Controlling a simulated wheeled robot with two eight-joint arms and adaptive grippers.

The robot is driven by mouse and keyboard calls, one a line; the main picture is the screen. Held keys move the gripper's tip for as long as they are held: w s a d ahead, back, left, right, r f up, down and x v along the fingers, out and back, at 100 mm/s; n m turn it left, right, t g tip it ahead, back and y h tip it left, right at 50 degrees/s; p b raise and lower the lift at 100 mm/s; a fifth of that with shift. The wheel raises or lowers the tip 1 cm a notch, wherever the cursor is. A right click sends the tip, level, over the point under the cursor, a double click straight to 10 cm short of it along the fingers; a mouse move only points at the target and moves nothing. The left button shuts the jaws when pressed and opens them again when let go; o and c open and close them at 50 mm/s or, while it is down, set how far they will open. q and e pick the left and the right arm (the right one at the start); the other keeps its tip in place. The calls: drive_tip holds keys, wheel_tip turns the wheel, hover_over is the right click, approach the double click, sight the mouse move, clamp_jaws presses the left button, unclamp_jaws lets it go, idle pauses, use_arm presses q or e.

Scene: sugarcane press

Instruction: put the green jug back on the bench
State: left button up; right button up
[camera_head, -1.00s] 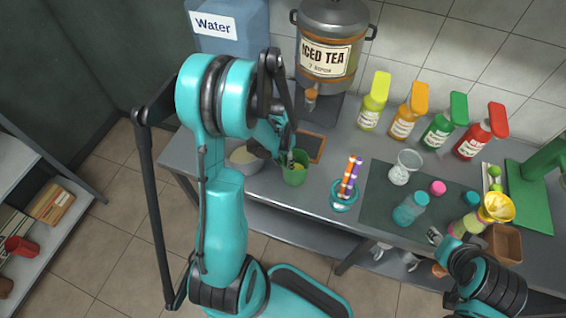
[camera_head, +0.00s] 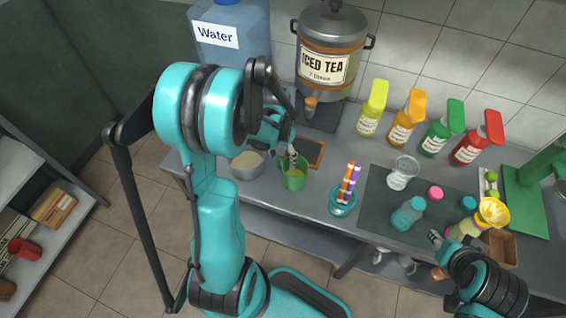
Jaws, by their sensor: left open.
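The green jug (camera_head: 294,180) stands upright near the front edge of the grey bench (camera_head: 334,160), with some yellowish contents showing inside. My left gripper (camera_head: 293,157) is open at the jug's rear rim, its fingertips pointing down. Its fingers are small here, and I cannot tell whether they touch the jug. My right gripper (camera_head: 436,238) is at the lower right by the bench's front edge, mostly hidden by its own wrist, so its jaws are unclear.
An iced tea dispenser (camera_head: 331,62) and a water container (camera_head: 233,52) stand behind. Right of the jug are a cup of striped straws (camera_head: 343,205), a dark mat (camera_head: 372,222) with bottles, and several coloured syrup bottles. A pale bowl (camera_head: 248,168) sits left of the jug.

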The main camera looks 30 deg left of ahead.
use_arm(q)
wheel_tip(320, 180, up, 5)
drive_tip(key=shift+a+r+p, duration=0.15)
drive_tip(key=shift+r+p, duration=0.05)
drive_tip(key=shift+p, duration=0.45)
drive_tip(key=s+d+r+n+t+y, duration=0.1)
drive_tip(key=s+d+r+t, duration=0.6)
drive_tip(key=d+r, duration=0.5)
drive_tip(key=shift+s+d+r, duration=0.2)
drive_tip(key=shift+s+d, duration=0.25)
drive_tip(key=shift+d, duration=0.35)
